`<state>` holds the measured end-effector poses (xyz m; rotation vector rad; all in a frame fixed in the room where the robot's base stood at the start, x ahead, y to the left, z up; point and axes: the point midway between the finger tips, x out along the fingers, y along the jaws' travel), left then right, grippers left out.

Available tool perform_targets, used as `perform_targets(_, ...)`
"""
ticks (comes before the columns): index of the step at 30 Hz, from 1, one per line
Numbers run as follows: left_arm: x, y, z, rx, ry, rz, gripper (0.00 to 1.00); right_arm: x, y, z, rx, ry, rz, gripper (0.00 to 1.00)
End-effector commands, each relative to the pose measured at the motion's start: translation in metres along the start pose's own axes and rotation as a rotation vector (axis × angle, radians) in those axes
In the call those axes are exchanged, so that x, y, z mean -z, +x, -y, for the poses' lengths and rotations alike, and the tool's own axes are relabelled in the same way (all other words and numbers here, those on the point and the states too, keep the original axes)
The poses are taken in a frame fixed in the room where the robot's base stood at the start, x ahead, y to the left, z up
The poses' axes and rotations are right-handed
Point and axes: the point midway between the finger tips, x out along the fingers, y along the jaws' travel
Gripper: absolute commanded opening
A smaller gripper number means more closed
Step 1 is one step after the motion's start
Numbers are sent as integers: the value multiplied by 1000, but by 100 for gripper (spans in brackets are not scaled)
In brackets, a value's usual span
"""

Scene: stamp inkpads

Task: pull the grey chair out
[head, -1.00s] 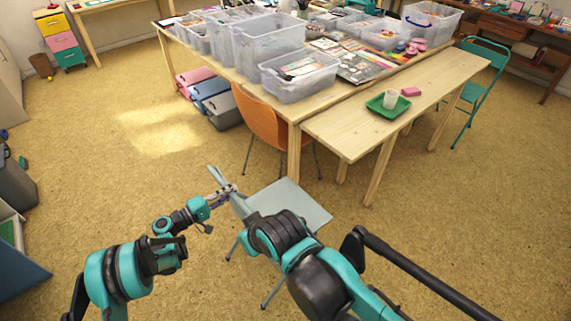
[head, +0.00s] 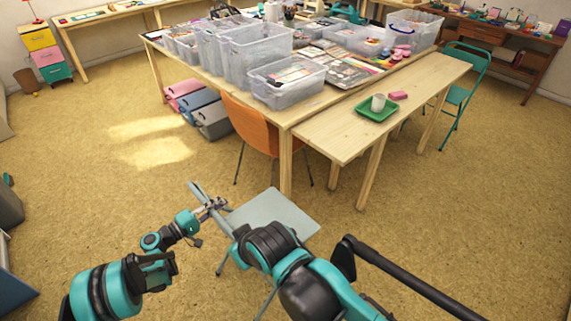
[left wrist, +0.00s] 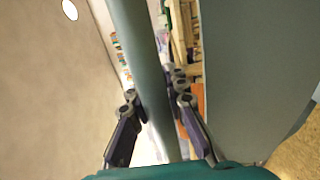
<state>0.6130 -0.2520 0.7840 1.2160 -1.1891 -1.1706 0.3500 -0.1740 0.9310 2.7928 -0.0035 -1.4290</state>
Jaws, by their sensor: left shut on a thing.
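The grey chair (head: 275,211) stands on the open floor in the head view, clear of the tables. Its seat shows as a pale grey square, and its backrest (head: 195,190) is on the left side. My left gripper (head: 214,206) is shut on the chair's backrest. In the left wrist view the gripper (left wrist: 155,105) has its fingers on either side of a grey bar of the chair (left wrist: 143,50). A wide grey panel of the chair fills the right of that view. My right arm covers part of the chair in the head view; its gripper does not show.
An orange chair (head: 247,122) stands at the big table, behind the grey chair. A low wooden bench table (head: 345,140) bears a green tray (head: 369,115) with a cup. Grey, blue and pink bins (head: 212,120) lie under the big table. The floor to the left is free.

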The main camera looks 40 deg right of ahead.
Motion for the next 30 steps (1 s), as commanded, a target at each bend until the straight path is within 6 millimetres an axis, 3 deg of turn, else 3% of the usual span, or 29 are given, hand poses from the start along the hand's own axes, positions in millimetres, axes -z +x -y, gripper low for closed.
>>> perform_targets(2, -4, 6, 8, 16, 6, 10, 0, 0, 1, 0, 0, 0, 0, 0)
perform_targets(3, -4, 6, 8, 16, 6, 10, 21, 0, 1, 0, 0, 0, 0, 0)
perform_targets(6, -4, 5, 6, 14, 5, 8, 45, 0, 1, 0, 0, 0, 0, 0)
perform_targets(24, -1, 1, 3, 11, 4, 3, 45, 0, 0, 0, 0, 0, 0, 0)
perform_targets(30, 0, -25, 2, 10, 4, 0, 45, 0, 0, 0, 0, 0, 0, 0)
